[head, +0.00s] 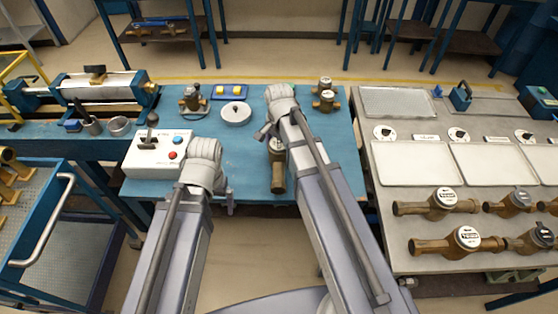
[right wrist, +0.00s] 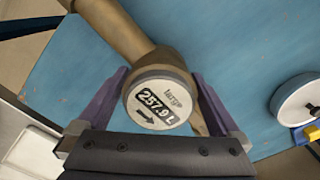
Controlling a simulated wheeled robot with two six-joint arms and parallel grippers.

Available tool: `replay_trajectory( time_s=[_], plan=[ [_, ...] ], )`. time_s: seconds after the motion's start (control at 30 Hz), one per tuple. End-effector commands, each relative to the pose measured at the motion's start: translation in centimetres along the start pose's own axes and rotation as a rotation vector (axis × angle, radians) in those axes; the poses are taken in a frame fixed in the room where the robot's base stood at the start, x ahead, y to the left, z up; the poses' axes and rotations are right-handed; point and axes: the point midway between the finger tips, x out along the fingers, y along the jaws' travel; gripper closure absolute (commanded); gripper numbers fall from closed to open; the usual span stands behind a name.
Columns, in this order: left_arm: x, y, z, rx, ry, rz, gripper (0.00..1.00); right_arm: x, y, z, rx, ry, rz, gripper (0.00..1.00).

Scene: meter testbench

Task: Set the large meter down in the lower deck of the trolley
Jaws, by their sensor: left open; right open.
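A brass meter (head: 278,178) with a round white dial lies on the blue bench top, partly hidden by my right arm. In the right wrist view its dial (right wrist: 158,103) reads 257.9 L, and a thick pipe end runs to the upper left. My right gripper (head: 267,133) is over this meter, with its open fingers on either side of the dial housing. My left gripper (head: 229,203) is low near the bench's front edge, beside the white switch box; its fingers are barely seen. The blue trolley (head: 66,196) is at the left; its grey lower deck (head: 62,248) is partly visible.
Brass fittings (head: 10,178) lie on the trolley's upper deck. A white switch box (head: 157,154) stands left on the bench. A white round lidded piece (head: 235,114) and small meters (head: 325,95) stand farther back. The grey table (head: 385,220) at right holds trays and several brass meters.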

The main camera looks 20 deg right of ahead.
Motion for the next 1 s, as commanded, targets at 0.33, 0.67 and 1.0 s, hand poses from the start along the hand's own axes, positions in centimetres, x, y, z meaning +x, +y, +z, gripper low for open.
replay_trajectory(
  time_s=[0.33, 0.67, 1.0],
  plan=[
    [2.6, 0.2, -0.2, 0.0, 0.0, 0.0, 0.0, 2.7, 0.0, 0.0, 0.0, 0.0, 0.0, 0.0],
    [2.6, 0.2, -0.1, 0.0, 0.0, 0.0, 0.0, 2.6, 0.0, 0.0, 0.0, 0.0, 0.0, 0.22],
    [2.6, 0.2, -0.1, 0.0, 0.0, 0.0, 0.0, 2.6, 0.0, 0.0, 0.0, 0.0, 0.0, 0.61]
  ],
)
